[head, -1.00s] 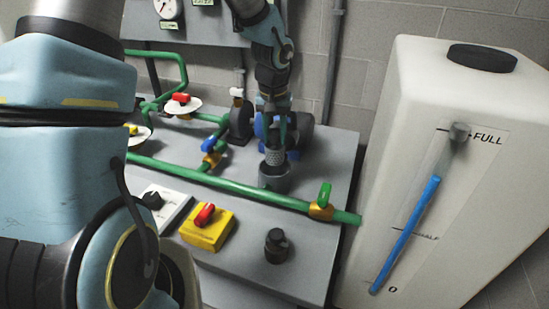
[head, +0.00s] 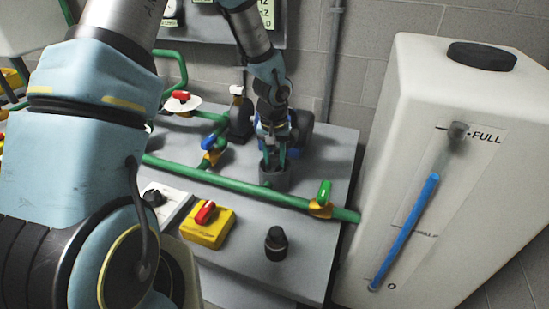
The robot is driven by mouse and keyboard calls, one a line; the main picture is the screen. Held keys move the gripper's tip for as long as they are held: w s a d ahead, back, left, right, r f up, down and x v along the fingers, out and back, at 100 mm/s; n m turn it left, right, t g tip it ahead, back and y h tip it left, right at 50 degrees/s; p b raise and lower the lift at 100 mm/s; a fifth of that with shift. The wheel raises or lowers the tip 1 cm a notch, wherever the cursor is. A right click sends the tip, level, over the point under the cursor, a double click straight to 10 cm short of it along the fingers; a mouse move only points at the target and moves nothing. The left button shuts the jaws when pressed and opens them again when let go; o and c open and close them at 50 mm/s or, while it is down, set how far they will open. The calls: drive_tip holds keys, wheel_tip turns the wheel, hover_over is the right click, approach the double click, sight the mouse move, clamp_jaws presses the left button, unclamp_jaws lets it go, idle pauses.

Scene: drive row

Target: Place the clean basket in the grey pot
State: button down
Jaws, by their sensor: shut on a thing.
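The grey pot (head: 276,181) stands on the grey bench top, beside the green pipe. My gripper (head: 274,160) points down at the pot's mouth, with its fingertips at the rim. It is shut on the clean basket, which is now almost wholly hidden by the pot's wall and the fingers. I cannot tell whether the basket touches the pot's floor.
A blue pump (head: 302,128) stands just behind the gripper. A green pipe (head: 230,186) with a green-handled valve (head: 323,194) crosses the bench. A yellow box with a red switch (head: 207,225) and a black knob (head: 276,243) sit in front. A white tank (head: 400,130) stands at right.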

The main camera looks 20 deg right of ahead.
sight(274, 170)
drive_tip(key=c, duration=0.8)
unclamp_jaws()
wheel_tip(274, 170, up, 12)
drive_tip(key=s, duration=0.1)
drive_tip(key=s+a+r+n, duration=0.1)
drive_tip(key=s+a, duration=0.1)
drive_tip(key=a, duration=0.7)
drive_tip(key=s+a+n, duration=0.2)
drive_tip(key=a, duration=0.7)
drive_tip(key=s+a+r+n, duration=0.1)
drive_tip(key=s+a, duration=0.1)
drive_tip(key=a, duration=0.8)
drive_tip(key=shift+r+n, duration=0.3)
drive_tip(key=shift+w, duration=0.1)
